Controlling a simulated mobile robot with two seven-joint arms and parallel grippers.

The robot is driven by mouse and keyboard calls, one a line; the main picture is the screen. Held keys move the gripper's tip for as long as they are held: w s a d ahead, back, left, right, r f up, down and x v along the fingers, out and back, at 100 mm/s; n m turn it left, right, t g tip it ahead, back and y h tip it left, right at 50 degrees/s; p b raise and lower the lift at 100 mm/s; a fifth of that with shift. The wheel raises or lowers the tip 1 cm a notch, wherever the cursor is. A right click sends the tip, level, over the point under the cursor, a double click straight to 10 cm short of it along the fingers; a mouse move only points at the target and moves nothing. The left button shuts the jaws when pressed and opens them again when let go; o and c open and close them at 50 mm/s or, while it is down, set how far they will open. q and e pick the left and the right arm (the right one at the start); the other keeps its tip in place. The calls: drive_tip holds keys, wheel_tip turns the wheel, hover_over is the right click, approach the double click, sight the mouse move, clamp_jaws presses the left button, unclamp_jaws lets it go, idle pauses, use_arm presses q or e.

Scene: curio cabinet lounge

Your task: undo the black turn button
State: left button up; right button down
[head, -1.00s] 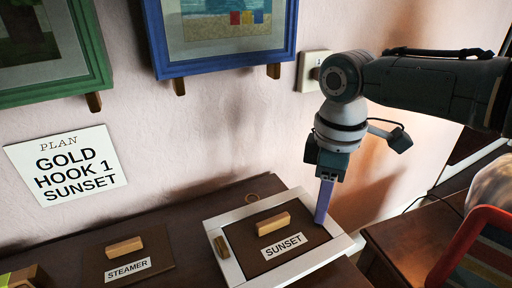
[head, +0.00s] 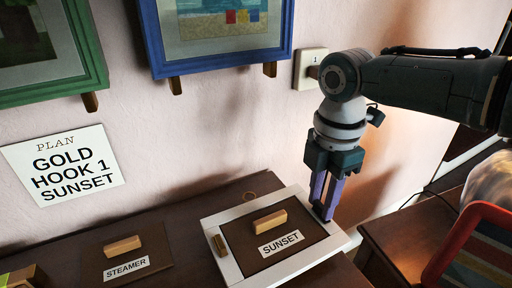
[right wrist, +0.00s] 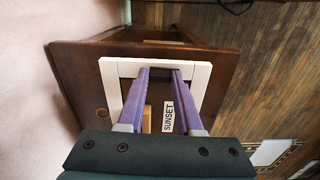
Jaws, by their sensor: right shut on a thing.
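The white frame (head: 290,267) lies on the dark cabinet top, around a brown panel (head: 248,239) with a wooden block handle and a SUNSET label (head: 281,244). My right gripper (head: 323,211) points down at the frame's right rim, its purple fingers closed on a small dark piece there, which I take as the black turn button. The fingers hide most of it, so its angle cannot be told. In the right wrist view the fingers (right wrist: 160,72) reach to the frame's rim (right wrist: 118,68). My left gripper is out of view.
A STEAMER panel (head: 125,256) with a wooden handle lies to the left. A PLAN sign (head: 64,165) and blue (head: 222,62) and green framed pictures hang on the wall behind. A side table (head: 410,235) with a red-edged object (head: 465,245) stands right.

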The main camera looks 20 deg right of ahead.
sight(321, 204)
drive_tip(key=shift+n, duration=0.3)
idle(0.4)
drive_tip(key=c, duration=0.6)
unclamp_jaws()
drive_tip(key=shift+o, duration=0.2)
wheel_tip(321, 204, up, 10)
drive_tip(key=p, duration=0.3)
